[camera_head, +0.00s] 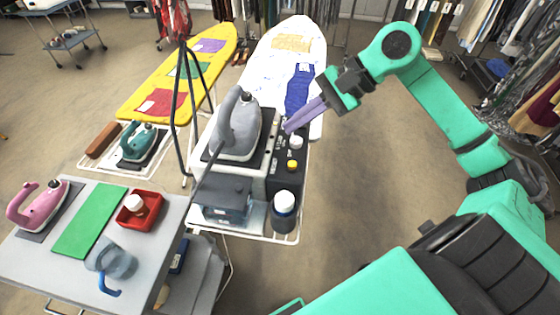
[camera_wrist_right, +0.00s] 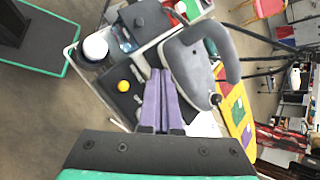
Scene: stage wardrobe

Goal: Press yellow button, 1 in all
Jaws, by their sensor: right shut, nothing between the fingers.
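The yellow button (camera_head: 292,165) is a small round knob on the black control panel (camera_head: 274,186) of the ironing station. It also shows in the right wrist view (camera_wrist_right: 124,86), left of the fingertips. My right gripper (camera_head: 288,128) is shut and empty, with its purple fingers pointing down and left over the panel's far end. The fingertips are apart from the yellow button, beyond it in the head view. In the right wrist view the shut fingers (camera_wrist_right: 161,72) lie between the button and the grey iron. My left gripper is not in view.
A grey iron (camera_head: 238,128) stands on the station beside the panel. A white knob (camera_head: 295,142) lies beyond the yellow button, and a white-capped bottle (camera_head: 284,210) stands at the near end. Ironing boards extend behind; a grey table (camera_head: 30,245) is at left.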

